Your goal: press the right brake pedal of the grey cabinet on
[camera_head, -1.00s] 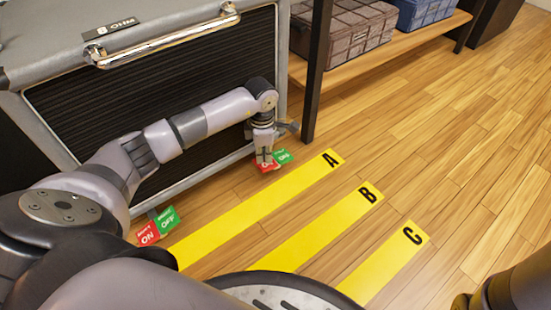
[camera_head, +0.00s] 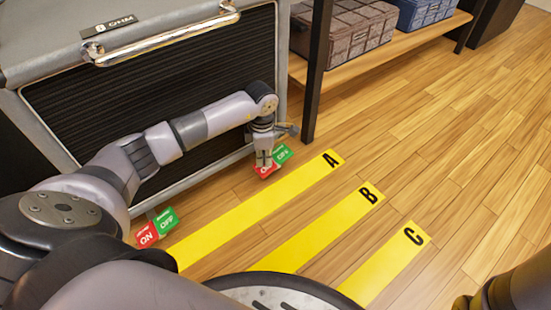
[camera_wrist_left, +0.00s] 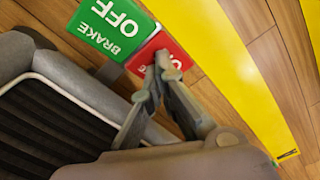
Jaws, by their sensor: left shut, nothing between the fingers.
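The right brake pedal (camera_head: 281,154) is on the floor at the right front foot of the grey cabinet (camera_head: 245,70). It has a red ON half on the near side and a green OFF half on the far side. The pedal also shows in the left wrist view (camera_wrist_left: 105,30). My left gripper (camera_head: 264,163) points down with its fingers together and empty, tips at the red half, seemingly touching it. In the left wrist view the fingertips (camera_wrist_left: 160,68) cover part of the ON label. My right gripper is not in view.
The left brake pedal (camera_head: 157,227), also red and green, is at the cabinet's left front foot. Yellow floor strips A (camera_head: 250,208), B (camera_head: 318,228) and C (camera_head: 385,262) lie in front. A shelf (camera_head: 380,45) with boxes stands right. The floor at right is clear.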

